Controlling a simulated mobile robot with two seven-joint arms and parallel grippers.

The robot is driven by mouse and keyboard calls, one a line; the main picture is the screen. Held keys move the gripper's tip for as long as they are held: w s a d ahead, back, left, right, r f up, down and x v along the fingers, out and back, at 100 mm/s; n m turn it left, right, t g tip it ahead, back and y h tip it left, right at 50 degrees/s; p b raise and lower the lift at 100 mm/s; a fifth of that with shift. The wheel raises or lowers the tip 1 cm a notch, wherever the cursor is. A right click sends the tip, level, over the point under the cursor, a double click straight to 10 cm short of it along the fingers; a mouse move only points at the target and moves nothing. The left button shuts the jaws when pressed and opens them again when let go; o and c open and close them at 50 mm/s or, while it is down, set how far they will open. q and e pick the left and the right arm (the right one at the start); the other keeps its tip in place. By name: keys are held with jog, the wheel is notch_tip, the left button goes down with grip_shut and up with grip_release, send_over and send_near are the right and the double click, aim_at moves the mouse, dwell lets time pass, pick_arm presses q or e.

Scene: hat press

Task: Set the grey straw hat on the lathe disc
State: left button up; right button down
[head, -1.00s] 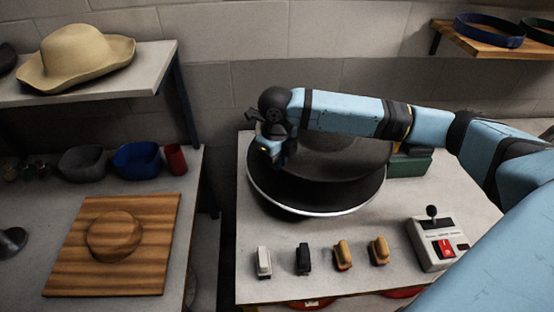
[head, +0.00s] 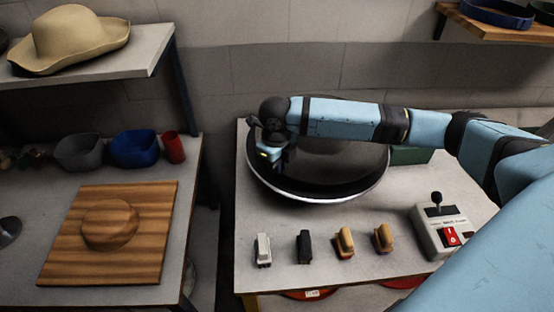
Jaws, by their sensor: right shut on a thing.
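The grey straw hat (head: 345,161) is a dark, wide round shape on the right table, partly hidden behind my right arm. The lathe disc (head: 340,199) lies under it and shows mainly as a pale rim along the front. My right gripper (head: 268,158) is at the left edge of the hat and is shut on it. The hat is low over the disc; I cannot tell whether it touches. My left gripper is not in view.
A control box with a lever (head: 440,229) stands at the table's right. Several small brushes (head: 304,246) line the front. A green box (head: 411,155) is behind. A beige hat (head: 78,38) and wooden board (head: 60,255) are left.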

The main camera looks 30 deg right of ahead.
jog(key=shift+f, duration=0.1)
dwell(0.3)
jog(key=c, duration=1.1)
grip_release()
notch_tip(320, 180, up, 14)
jog(key=shift+a+f, duration=0.1)
jog(key=shift+a, duration=0.05)
jog(key=shift+s, duration=0.1)
